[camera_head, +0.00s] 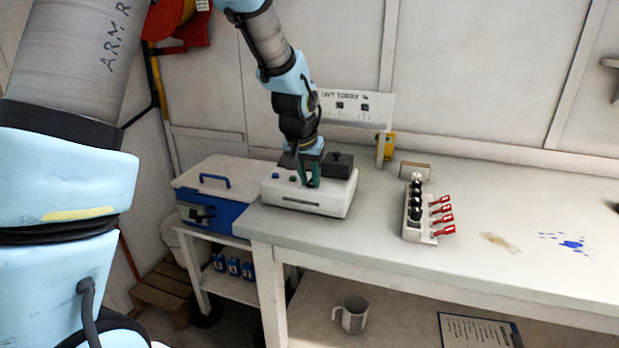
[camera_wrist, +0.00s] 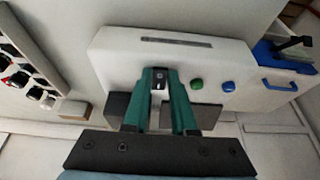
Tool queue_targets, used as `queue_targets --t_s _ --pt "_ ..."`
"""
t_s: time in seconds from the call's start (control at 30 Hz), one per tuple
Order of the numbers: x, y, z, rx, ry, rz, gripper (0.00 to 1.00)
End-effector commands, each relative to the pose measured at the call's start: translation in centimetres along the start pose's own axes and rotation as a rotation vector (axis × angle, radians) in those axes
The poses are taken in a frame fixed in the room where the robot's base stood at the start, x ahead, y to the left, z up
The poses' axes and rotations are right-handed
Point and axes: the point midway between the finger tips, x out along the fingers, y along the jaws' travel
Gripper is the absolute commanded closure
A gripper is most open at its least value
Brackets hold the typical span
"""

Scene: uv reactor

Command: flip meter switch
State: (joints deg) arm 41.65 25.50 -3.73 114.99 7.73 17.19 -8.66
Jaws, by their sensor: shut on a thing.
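The white meter box (camera_head: 322,203) stands on the bench at its left end; it also shows in the wrist view (camera_wrist: 112,62). On its top are a green button (camera_wrist: 196,84), a blue button (camera_wrist: 228,87) and dark blocks. My gripper (camera_head: 309,184) points down onto the box top. In the wrist view its green fingers (camera_wrist: 160,75) are shut on a small dark switch (camera_wrist: 159,84) on the box. The fingers cover much of the switch in the head view, and its exact position cannot be told.
A blue and white case (camera_head: 215,190) with a blue handle stands left of the box. A white strip (camera_head: 413,222) with black knobs and red levers lies to the right. A sign (camera_head: 355,106) stands behind. The bench (camera_head: 480,195) is mostly clear between and beyond them.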

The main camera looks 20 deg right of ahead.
Motion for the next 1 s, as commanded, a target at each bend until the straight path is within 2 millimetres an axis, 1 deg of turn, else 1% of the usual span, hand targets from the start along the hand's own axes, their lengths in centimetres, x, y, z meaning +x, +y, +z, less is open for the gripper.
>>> queue_targets --t_s 0.17,0.33,0.6,0.97,1.0 --pt "-0.4 0.0 -0.3 -0.001 -0.030 0.000 1.00" --pt "-0.7 0.0 -0.9 -0.001 -0.136 0.000 1.00" --pt "-0.3 0.0 -1.2 -0.001 -0.281 0.000 1.00" --pt "-0.2 0.0 -1.2 0.000 -0.294 0.000 1.00" --pt "-0.2 0.0 -1.2 0.000 -0.294 0.000 0.71"
